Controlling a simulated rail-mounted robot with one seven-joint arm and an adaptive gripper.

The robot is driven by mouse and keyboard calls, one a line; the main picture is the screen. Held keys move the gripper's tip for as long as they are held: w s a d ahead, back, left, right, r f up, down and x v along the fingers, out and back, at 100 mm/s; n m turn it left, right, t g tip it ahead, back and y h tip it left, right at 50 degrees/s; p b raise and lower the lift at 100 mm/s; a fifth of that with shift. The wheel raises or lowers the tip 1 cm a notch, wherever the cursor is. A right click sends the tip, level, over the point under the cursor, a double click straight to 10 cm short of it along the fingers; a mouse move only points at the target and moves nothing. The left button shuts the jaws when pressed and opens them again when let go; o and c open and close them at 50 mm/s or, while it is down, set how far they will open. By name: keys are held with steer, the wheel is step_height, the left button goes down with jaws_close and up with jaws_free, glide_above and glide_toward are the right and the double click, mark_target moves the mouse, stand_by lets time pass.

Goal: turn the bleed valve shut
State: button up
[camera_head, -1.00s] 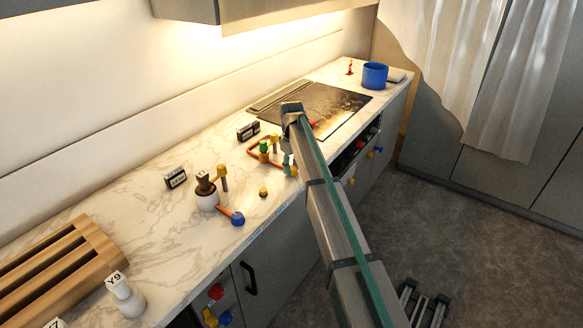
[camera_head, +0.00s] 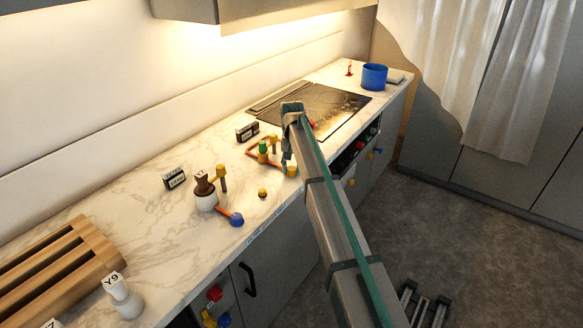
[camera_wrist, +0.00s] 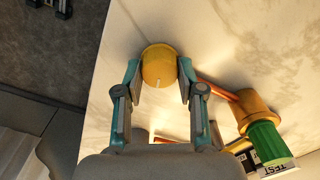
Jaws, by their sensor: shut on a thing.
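A round yellow knob (camera_wrist: 159,65) with a pale line on its side sits between the fingers of my gripper (camera_wrist: 158,80) in the wrist view. The gripper is shut on it, with one teal finger on each side. In the head view my gripper (camera_head: 287,159) is low over the counter's front part, and the yellow knob (camera_head: 292,171) shows just beside it. An orange pipe (camera_wrist: 215,90) leads from the knob towards a yellow fitting with a green part (camera_wrist: 264,143). Which part is the bleed valve is not labelled legibly.
A dark label block (camera_head: 247,131) stands behind the pipes. The cooktop (camera_head: 320,108) lies beyond my arm.

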mark_target(292, 167)
steer(key=shift+m, duration=1.6)
steer(key=o, duration=1.1)
steer(key=shift+o, duration=0.2)
steer(key=shift+r, duration=0.15)
step_height(292, 167, up, 12)
